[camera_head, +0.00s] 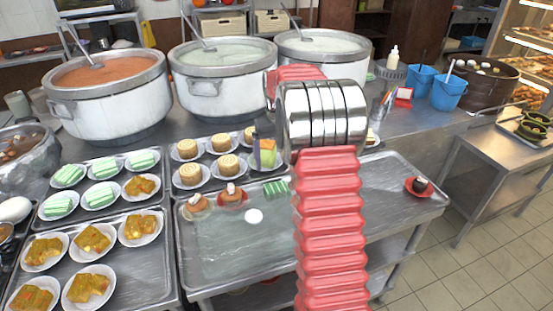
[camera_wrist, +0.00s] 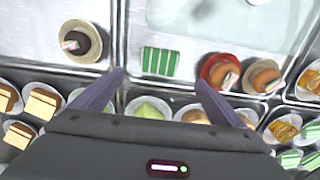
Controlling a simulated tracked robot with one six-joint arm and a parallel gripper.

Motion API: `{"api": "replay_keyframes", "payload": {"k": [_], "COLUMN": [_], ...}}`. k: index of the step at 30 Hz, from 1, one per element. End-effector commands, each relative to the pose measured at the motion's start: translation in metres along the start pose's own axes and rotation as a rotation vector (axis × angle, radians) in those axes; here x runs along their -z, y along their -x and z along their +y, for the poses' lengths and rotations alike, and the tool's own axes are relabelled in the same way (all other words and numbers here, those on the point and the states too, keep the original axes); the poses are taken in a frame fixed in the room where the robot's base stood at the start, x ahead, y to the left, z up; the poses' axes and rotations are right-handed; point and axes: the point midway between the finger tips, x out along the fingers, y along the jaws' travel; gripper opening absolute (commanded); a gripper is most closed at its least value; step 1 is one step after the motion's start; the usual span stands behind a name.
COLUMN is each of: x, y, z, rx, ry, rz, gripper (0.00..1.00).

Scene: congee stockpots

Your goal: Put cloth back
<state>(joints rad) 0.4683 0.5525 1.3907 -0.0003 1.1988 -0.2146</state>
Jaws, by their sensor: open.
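A small green-and-white striped piece (camera_wrist: 163,62) lies on the steel tray (camera_wrist: 185,88) in the wrist view. It looks like the cloth, though similar striped pieces sit on plates nearby. In the head view it shows partly behind my arm (camera_head: 276,188). My gripper (camera_wrist: 159,76) is open and empty, its fingertips on either side of the piece's near edge in the picture. I cannot tell its height above the tray. In the head view my arm hides the gripper.
Two brown items on red (camera_wrist: 217,72) and tan (camera_wrist: 262,77) saucers lie right of the striped piece in the wrist view; a dark one (camera_wrist: 80,42) lies left. Plates of food crowd the counter. Large stockpots (camera_head: 105,95) stand behind. The front tray's middle (camera_head: 235,255) is mostly clear.

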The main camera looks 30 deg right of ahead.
Motion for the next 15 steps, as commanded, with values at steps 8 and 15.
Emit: {"api": "replay_keyframes", "payload": {"k": [8, 15], "x": [-0.001, -0.015], "y": [0.003, 0.026], "z": [-0.002, -0.023], "rx": [-0.001, -0.007], "ry": [0.002, 0.019], "rz": [0.003, 0.034], "gripper": [0.92, 0.92]}}
